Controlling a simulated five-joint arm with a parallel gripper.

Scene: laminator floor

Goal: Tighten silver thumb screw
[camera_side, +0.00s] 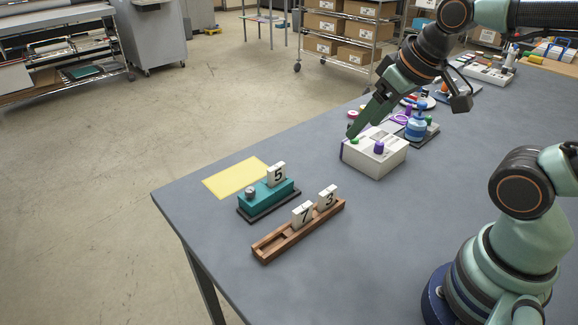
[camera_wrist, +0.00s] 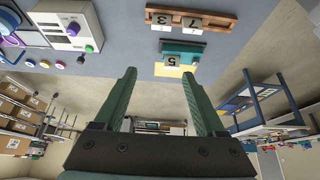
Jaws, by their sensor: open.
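The silver thumb screw (camera_side: 250,192) stands on the left end of a teal block (camera_side: 268,200) with a dark base. A white tile marked 5 (camera_side: 277,175) stands upright at the block's right end. My gripper (camera_side: 354,130) is in the air, well to the right of and behind the block in the side view. In the wrist view my gripper (camera_wrist: 159,74) has its two green fingers apart with nothing between them.
A wooden rack (camera_side: 270,245) with tiles 7 and 3 lies in front of the block. A yellow sheet (camera_side: 235,178) lies behind it. A white box (camera_side: 375,161) with green and purple knobs stands near my gripper. The table's left front is clear.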

